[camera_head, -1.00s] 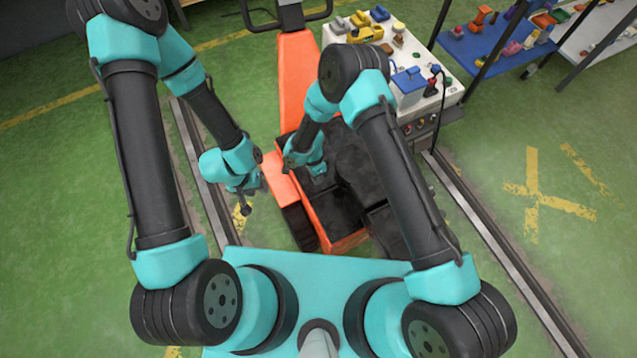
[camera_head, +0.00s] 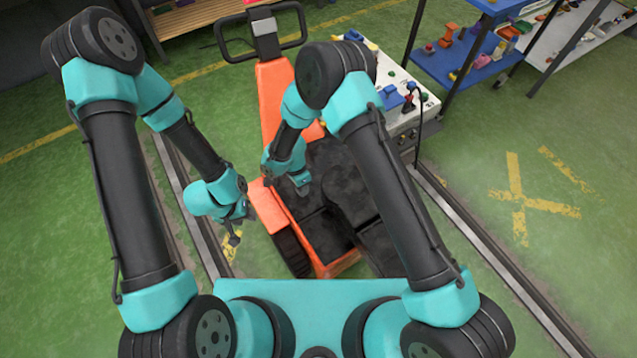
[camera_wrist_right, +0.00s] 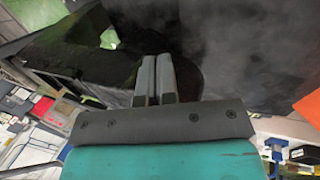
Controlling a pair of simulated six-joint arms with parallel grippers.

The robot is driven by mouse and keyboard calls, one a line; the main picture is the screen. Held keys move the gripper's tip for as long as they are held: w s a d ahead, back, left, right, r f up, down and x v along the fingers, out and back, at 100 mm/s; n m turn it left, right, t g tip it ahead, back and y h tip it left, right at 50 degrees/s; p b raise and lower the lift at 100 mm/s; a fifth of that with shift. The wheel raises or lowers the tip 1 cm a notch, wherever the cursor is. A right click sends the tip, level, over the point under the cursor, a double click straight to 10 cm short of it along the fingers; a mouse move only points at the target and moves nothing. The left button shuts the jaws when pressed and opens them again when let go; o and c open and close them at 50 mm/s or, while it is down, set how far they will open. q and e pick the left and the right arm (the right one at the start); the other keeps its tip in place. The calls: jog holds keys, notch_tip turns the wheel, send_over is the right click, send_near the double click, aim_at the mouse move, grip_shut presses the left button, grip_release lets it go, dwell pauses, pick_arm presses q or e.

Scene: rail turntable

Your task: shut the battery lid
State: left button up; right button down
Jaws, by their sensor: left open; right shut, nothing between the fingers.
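An orange pallet truck (camera_head: 277,98) stands in front of me, with a black battery area (camera_head: 325,235) inside its orange body. I cannot tell the lid's outline from the other dark parts, nor how far it stands open. My right gripper (camera_head: 303,184) is over this dark area, partly hidden by its own wrist. In the right wrist view its fingers (camera_wrist_right: 154,76) are together and empty in front of a dark, smoky-grey surface; contact cannot be told. My left gripper (camera_head: 242,212) is open and empty, left of the truck's orange side.
The truck's black handle (camera_head: 262,32) rises at the back. A white worktable (camera_head: 405,122) stands to the right, near my right arm. Blue shelving (camera_head: 455,62) is behind it. Floor rails run on both sides; green floor at the right is clear.

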jog(key=w+d+n+t, duration=0.1)
jog(key=w+d+n, duration=0.6)
jog(key=d+n, duration=0.2)
jog(key=w+d+n+t+y, duration=0.1)
jog(key=w+d+n, duration=0.7)
jog(key=d, duration=0.5)
jog(key=shift+w+d+n+t+y, duration=0.3)
jog(key=shift+d+n, duration=0.1)
jog(key=shift+n, duration=0.1)
jog(key=shift+s+f, duration=0.1)
jog(key=shift+f, duration=0.1)
jog(key=f, duration=0.9)
jog(key=s+f, duration=0.1)
jog(key=f, duration=0.3)
jog(key=shift+d+f, duration=0.35)
jog(key=shift+f, duration=0.05)
